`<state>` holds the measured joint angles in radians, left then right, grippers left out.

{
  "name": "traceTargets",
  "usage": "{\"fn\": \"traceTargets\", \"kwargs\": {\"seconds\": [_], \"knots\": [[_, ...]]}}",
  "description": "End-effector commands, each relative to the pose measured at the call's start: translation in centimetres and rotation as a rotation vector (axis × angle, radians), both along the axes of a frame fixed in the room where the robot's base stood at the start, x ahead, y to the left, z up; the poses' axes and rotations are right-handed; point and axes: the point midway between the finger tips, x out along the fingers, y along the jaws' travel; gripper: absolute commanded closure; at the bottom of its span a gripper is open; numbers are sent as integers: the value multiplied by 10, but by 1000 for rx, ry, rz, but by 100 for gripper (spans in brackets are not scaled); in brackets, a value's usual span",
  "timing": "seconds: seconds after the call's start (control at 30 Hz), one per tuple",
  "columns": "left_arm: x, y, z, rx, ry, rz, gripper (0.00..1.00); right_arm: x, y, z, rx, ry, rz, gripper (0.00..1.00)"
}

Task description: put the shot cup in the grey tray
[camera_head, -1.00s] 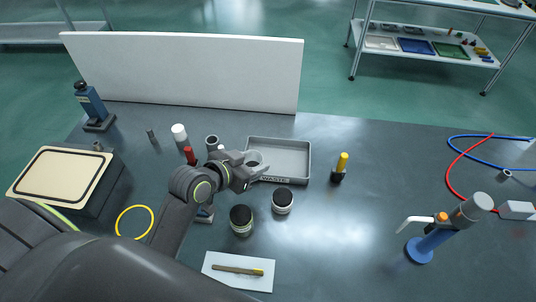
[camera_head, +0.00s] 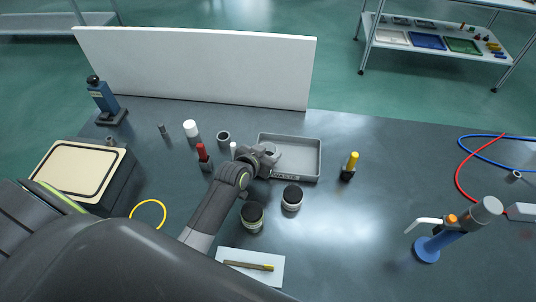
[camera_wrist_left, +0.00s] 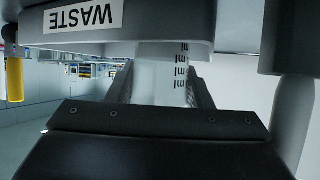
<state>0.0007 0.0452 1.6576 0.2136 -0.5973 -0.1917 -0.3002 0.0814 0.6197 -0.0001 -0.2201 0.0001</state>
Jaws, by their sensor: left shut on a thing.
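The shot cup (camera_wrist_left: 160,80) is a clear, pale cup with black "ml" marks. In the left wrist view it stands between the fingers of my left gripper (camera_head: 272,155), which is shut on it. In the head view the gripper hides most of the cup. The grey tray (camera_head: 319,160) is shallow, with a WASTE label on its front wall; that wall also shows in the left wrist view (camera_wrist_left: 200,18), close to the cup. My left gripper is at the tray's front left corner. I cannot tell whether the cup is over the rim or in front of it. My right gripper is out of view.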

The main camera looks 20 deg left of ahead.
Motion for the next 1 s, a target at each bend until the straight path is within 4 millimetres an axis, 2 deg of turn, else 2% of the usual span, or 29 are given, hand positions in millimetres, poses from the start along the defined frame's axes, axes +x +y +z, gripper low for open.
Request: {"fn": "traceTargets", "kwargs": {"seconds": [0.13, 0.53, 0.57, 0.6, 1.0], "knots": [[0, 0, -14, 0, 0, 1, 79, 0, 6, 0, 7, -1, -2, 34], [0, 0, -19, 0, -1, 0, 79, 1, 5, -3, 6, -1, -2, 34], [0, 0, -18, 0, -1, 0, 52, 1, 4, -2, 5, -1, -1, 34], [0, 0, -18, 0, -1, 0, 46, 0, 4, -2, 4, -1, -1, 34], [-2, 0, -14, 0, -1, 1, 45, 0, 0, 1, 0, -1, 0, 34]]}}
